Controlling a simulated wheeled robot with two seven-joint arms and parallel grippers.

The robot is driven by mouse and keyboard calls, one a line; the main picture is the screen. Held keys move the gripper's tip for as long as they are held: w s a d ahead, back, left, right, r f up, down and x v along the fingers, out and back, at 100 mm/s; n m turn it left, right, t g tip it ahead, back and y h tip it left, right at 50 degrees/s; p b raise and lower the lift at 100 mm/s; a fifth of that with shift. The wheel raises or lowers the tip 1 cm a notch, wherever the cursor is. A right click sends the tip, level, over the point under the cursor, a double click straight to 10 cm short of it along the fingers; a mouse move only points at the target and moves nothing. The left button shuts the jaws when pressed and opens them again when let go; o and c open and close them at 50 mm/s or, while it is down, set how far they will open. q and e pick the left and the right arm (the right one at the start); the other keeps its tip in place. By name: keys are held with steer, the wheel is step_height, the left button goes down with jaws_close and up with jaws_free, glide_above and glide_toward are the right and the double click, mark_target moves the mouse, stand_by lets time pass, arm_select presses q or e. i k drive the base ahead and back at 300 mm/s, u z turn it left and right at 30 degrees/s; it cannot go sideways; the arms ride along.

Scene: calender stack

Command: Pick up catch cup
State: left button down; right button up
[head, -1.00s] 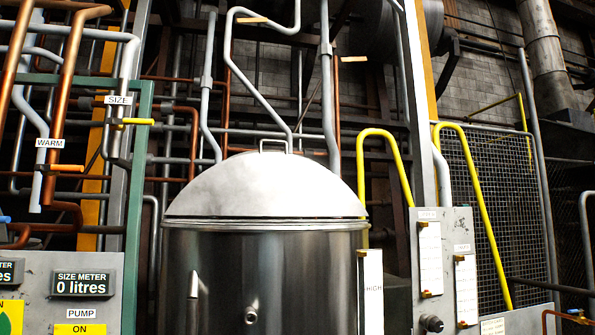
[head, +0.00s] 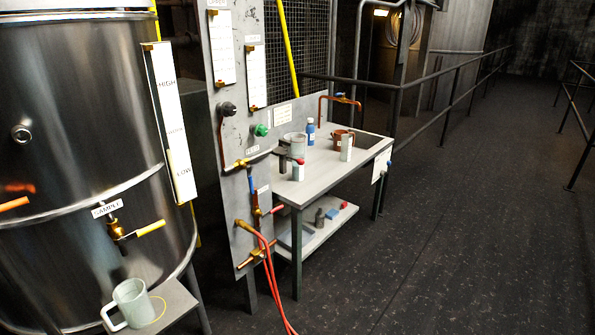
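A pale grey-green mug (head: 131,303) stands upright on a small grey shelf (head: 170,306) at the lower left. It is below the SAMPLE tap (head: 122,229) with its yellow lever, on the front of the steel tank. Its handle points to the lower left, and a thin yellow loop lies beside it. A larger pale vessel (head: 293,146) and a brown cup (head: 342,140) stand on the workbench. No label shows which of these is the catch cup. Neither of my grippers is in view.
The steel tank (head: 70,130) fills the left. The grey workbench (head: 325,170) holds a blue bottle (head: 310,132) and small containers. Red hoses (head: 268,265) hang from the panel (head: 238,180) to the floor. Dark floor (head: 450,240) is open on the right, with railings behind.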

mark_target(298, 170)
steer(key=z, duration=0.2)
steer(key=k, duration=0.8)
steer(key=u, duration=1.05)
steer(key=i, duration=0.5)
steer(key=z, duration=1.55)
steer(key=k, duration=0.5)
steer(key=z, duration=0.7)
steer(key=i, duration=2.8)
steer(key=u, duration=0.3)
